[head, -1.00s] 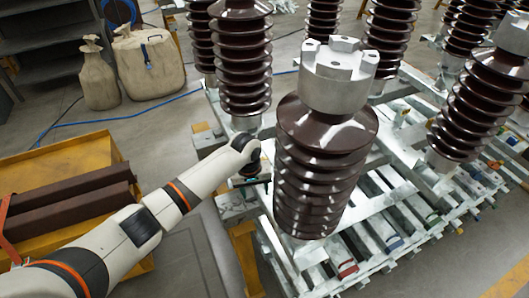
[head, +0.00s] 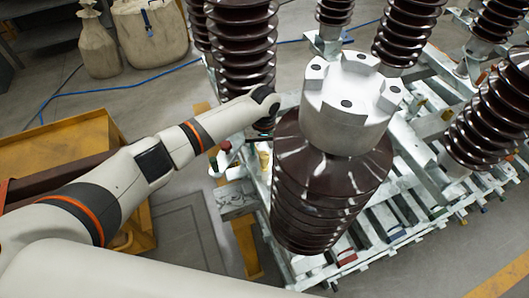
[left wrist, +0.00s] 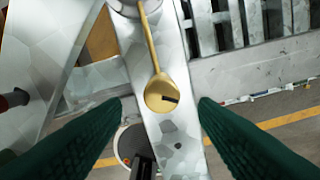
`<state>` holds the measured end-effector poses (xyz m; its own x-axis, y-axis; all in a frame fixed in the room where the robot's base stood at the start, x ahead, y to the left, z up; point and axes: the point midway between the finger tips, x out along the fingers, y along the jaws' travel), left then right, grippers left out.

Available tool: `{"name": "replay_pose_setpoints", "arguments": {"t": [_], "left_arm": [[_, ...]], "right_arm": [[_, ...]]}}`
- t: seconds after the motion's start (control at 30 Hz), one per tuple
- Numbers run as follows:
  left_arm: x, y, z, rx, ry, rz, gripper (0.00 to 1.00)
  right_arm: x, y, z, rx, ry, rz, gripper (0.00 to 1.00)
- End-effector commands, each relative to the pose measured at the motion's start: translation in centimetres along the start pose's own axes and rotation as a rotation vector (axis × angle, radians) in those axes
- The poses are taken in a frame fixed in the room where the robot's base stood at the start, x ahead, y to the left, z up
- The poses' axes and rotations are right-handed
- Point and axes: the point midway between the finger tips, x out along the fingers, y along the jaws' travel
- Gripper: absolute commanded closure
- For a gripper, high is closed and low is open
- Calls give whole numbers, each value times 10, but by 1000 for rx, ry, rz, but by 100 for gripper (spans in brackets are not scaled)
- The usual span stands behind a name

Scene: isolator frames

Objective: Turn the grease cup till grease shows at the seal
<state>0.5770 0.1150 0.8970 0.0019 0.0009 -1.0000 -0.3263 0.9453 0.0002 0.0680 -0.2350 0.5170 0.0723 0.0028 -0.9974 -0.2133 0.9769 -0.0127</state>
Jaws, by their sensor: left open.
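In the left wrist view a brass-coloured part (left wrist: 161,92) with a narrow stem and a round end lies over a grey steel beam (left wrist: 178,145). A short dark mark sits on its round end. I cannot tell whether this is the grease cup. My left gripper (left wrist: 160,104) is open, its green fingers on either side of the round end, apart from it. In the head view my left gripper (head: 262,133) is mostly hidden behind its wrist, beside the nearest brown ribbed insulator (head: 325,200). No grease or seal can be made out. My right gripper is not in view.
The insulator's metal cap (head: 350,105) rises close to the right of my left wrist. A red knob-like part (head: 225,146) is near the gripper. More insulators stand behind on the steel frame. A yellow cart (head: 62,150) stands left; grey floor (head: 180,240) lies between.

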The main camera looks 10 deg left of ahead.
Motion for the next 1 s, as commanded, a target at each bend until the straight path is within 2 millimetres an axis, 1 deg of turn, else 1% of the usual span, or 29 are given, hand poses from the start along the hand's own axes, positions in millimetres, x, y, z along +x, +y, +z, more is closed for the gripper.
{"name": "replay_pose_setpoints", "arguments": {"t": [0.03, 0.1, 0.2, 0.3, 0.43, 0.67, 0.77, 0.93, 0.97, 1.0], "left_arm": [[9, 0, -1, 0, 3, 2, 46], [21, 0, 0, -1, 2, 2, 46], [34, -1, 0, 0, 2, 0, 46], [42, -1, 0, 1, 1, 0, 46], [46, 0, 0, 1, 0, -1, 46], [47, 0, 0, 1, 0, -1, 46], [47, 0, 0, 1, 0, -1, 60], [47, 0, 0, 1, 0, -1, 88], [47, 0, 0, 1, 0, -1, 90], [47, 0, 0, 1, 0, -1, 90]], "right_arm": [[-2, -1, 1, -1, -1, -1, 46], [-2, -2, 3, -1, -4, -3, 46], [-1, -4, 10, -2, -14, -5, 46], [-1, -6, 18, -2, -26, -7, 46], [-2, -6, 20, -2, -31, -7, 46], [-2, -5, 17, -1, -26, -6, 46], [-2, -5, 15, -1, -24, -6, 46], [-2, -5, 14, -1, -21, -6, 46], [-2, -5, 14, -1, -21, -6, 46], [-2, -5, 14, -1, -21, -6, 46]]}}
